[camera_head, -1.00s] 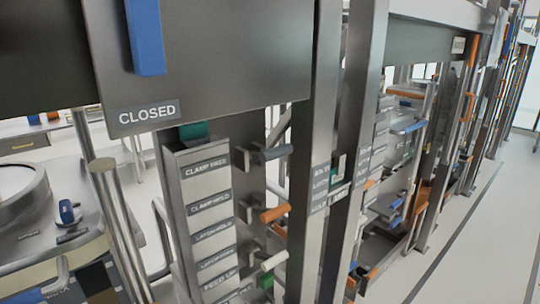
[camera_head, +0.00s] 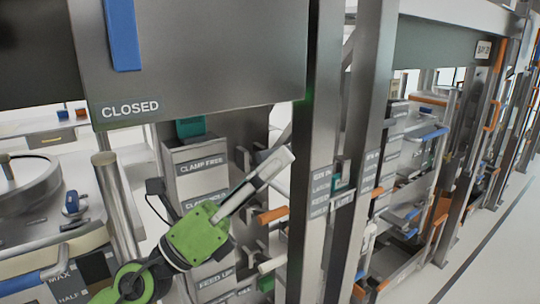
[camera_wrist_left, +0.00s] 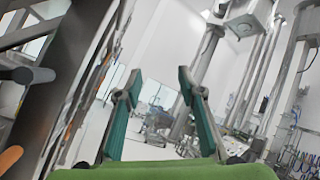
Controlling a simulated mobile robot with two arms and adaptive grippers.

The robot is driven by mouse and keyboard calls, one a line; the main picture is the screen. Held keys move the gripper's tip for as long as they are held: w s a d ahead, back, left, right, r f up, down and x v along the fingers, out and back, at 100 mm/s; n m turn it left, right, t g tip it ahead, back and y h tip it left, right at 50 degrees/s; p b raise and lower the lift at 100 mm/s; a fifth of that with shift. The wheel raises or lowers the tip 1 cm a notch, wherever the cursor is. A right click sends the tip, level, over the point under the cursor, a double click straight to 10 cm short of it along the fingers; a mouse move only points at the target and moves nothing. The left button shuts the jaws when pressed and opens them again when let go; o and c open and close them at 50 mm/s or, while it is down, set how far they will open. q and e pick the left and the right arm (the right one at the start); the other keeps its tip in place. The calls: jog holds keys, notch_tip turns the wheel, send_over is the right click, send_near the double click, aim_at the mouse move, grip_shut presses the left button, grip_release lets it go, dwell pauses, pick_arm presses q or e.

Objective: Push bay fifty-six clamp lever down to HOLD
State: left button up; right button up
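The label column (camera_head: 197,160) stands at the picture's middle, with the plate CLAMP FREE (camera_head: 203,166) near its top. The grey clamp lever is mostly hidden behind my left gripper (camera_head: 281,168) in the head view; a grey handle shows at the left edge of the left wrist view (camera_wrist_left: 27,75). My left gripper reaches up and right across the column, its fingertips beside the lever's place. Contact cannot be told. In the wrist view its teal-padded fingers are apart, with nothing between them (camera_wrist_left: 157,90). My right gripper is out of view.
An orange handle (camera_head: 272,215) and a pale handle (camera_head: 272,263) stick out below. Steel posts (camera_head: 309,200) stand close to the right. A panel marked CLOSED (camera_head: 200,60) hangs above. Open floor (camera_head: 500,255) lies at far right.

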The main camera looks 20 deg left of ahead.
pick_arm(q)
jog(key=s+d+m+g+h, duration=0.1)
jog(key=d+m+g, duration=0.35)
jog(key=m, duration=0.25)
jog(key=m+t+y, duration=0.2)
jog(key=m+y, duration=0.4)
jog(key=y, duration=0.7)
send_near(264, 155)
jog(key=shift+g, duration=0.25)
jog(key=p+x, duration=0.3)
jog(key=x, duration=0.3)
jog(key=p+x, duration=0.3)
jog(key=x, duration=0.3)
jog(key=shift+w+r+p, duration=0.1)
jog(key=shift+r+p, duration=0.1)
jog(key=shift+p, duration=0.1)
jog(key=shift+w+d+f, duration=0.1)
jog(key=shift+w+f, duration=0.05)
jog(key=shift+w, duration=0.25)
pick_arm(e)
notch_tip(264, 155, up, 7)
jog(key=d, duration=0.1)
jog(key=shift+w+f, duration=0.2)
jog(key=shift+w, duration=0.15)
pick_arm(q)
jog(key=shift+c, duration=0.4)
jog(key=shift+f, duration=0.1)
grip_shut()
